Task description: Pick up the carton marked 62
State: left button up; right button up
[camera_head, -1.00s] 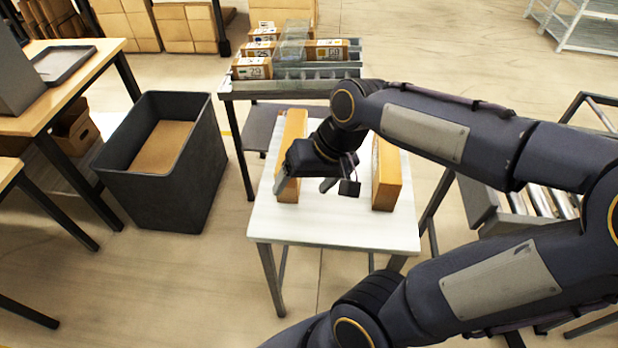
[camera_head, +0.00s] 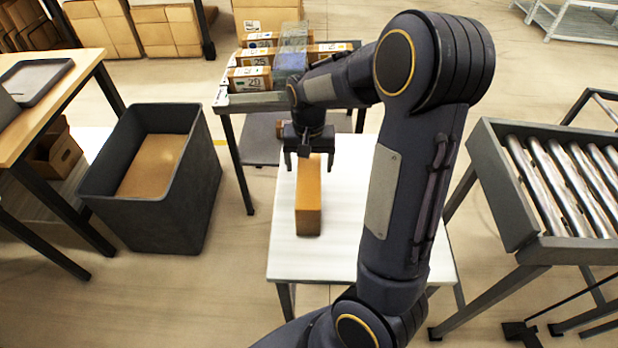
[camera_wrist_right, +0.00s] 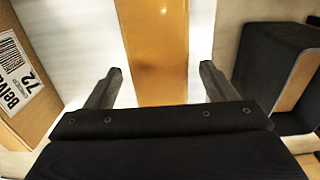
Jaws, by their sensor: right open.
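A long orange-brown carton (camera_head: 309,208) stands on the white table, its top face plain and its number not visible. In the right wrist view the same carton (camera_wrist_right: 157,45) lies between my finger tips. My right gripper (camera_head: 309,167) is open over the far end of this carton, one finger on each side; I cannot tell whether they touch it. A second carton marked 72 (camera_wrist_right: 22,75) shows at the left of the right wrist view, and my arm hides it in the head view. No label reading 62 is legible. My left gripper is not in view.
A rack behind the table holds several labelled cartons (camera_head: 250,79). A dark open bin (camera_head: 150,215) with a brown bottom stands left of the white table (camera_head: 340,250). A roller conveyor (camera_head: 498,190) stands to the right. A wooden table (camera_head: 62,58) with a tray is at far left.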

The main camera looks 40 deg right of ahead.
notch_tip(320, 180, down, 2)
jog(key=c, duration=1.4)
jog(key=shift+r, duration=0.1)
